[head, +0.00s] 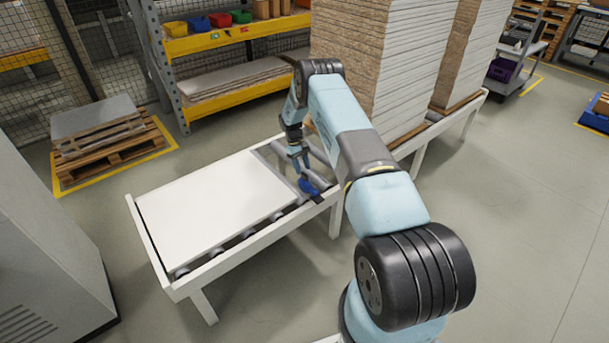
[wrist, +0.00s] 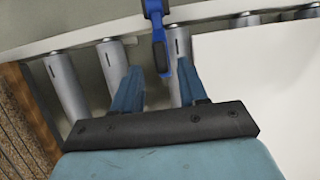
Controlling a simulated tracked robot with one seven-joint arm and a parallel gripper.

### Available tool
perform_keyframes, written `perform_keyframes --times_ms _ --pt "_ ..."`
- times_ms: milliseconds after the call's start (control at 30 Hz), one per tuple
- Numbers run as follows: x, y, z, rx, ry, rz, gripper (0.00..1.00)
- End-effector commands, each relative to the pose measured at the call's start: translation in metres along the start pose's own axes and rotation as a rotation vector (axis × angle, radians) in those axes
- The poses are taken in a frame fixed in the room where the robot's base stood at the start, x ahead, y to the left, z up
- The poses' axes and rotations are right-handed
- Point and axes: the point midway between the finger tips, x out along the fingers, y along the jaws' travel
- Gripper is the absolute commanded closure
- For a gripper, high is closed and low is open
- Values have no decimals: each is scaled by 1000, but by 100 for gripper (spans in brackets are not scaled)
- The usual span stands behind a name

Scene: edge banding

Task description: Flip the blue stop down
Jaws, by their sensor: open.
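The blue stop (head: 309,187) is at the front rail of the roller conveyor, by the near right corner of the white panel (head: 215,200). In the wrist view the blue stop (wrist: 158,38) reaches from the rail in toward the rollers. My gripper (wrist: 159,67) is open, with its two blue fingers apart and the stop's inner end showing between their tips. I cannot tell whether they touch it. In the head view my gripper (head: 302,161) points down just above and behind the stop. The stop's exact tilt is hard to tell.
Bare rollers (wrist: 66,84) lie to the right of the panel in the head view. A tall stack of boards (head: 372,65) stands close behind my arm. A shelf rack (head: 220,45) is at the back. The floor in front of the conveyor is clear.

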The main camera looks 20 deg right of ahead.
Motion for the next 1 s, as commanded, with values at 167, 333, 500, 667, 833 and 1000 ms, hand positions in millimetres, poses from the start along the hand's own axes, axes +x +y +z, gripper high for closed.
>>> perform_keyframes --times_ms 167,333,500,667,833,1000 --pt "-37 1 -1 0 1 0 57" --pt "-64 1 -2 0 1 0 57" --pt "-79 2 -2 1 -1 0 57" --pt "-84 2 -2 1 -2 -1 57" --pt "-84 2 -2 1 -2 -1 57" --pt "-89 3 0 4 2 0 57"
